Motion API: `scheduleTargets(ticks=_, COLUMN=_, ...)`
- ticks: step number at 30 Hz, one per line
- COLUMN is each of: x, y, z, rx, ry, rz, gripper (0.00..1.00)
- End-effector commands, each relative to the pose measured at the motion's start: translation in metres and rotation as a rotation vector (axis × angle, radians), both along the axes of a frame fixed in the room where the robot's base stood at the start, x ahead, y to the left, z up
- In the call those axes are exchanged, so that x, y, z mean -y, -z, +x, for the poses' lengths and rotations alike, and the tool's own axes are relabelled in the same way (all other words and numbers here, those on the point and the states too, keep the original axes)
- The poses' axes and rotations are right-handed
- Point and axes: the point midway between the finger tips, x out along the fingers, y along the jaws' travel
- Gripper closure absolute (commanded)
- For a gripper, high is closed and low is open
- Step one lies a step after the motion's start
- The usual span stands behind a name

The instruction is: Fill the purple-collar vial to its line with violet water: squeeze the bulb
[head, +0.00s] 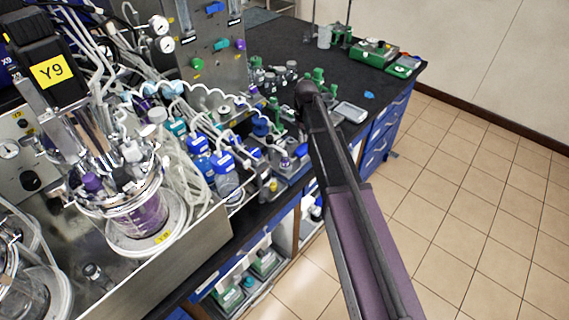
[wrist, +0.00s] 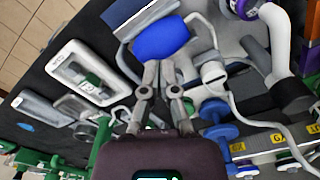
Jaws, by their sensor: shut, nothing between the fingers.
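A blue rounded piece (wrist: 160,38), which looks like the bulb, lies just beyond my fingertips in the wrist view. My gripper (wrist: 160,70) is shut and empty, its fingers pointing at this piece; I cannot tell whether they touch it. A purple collar (wrist: 243,8) shows at the top edge of the wrist view, beside a thick white tube. In the head view a small purple-topped vessel (head: 285,162) stands on a grey stand at the bench front; its fill level is too small to read. My arm hides my gripper there. A glass bioreactor (head: 145,215) holds violet liquid.
Blue-capped bottles (head: 223,162) and looping white tubes crowd the bench left of my arm. A pale flat tray (head: 350,112) lies right of it. Green instruments (head: 374,50) stand at the bench's far end. The tiled floor at right is clear.

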Motion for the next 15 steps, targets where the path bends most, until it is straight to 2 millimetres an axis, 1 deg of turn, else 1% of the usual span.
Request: scheduleTargets(ticks=15, x=0.0, y=0.012, z=0.0, rx=0.0, ry=0.0, rz=0.0, gripper=1.0)
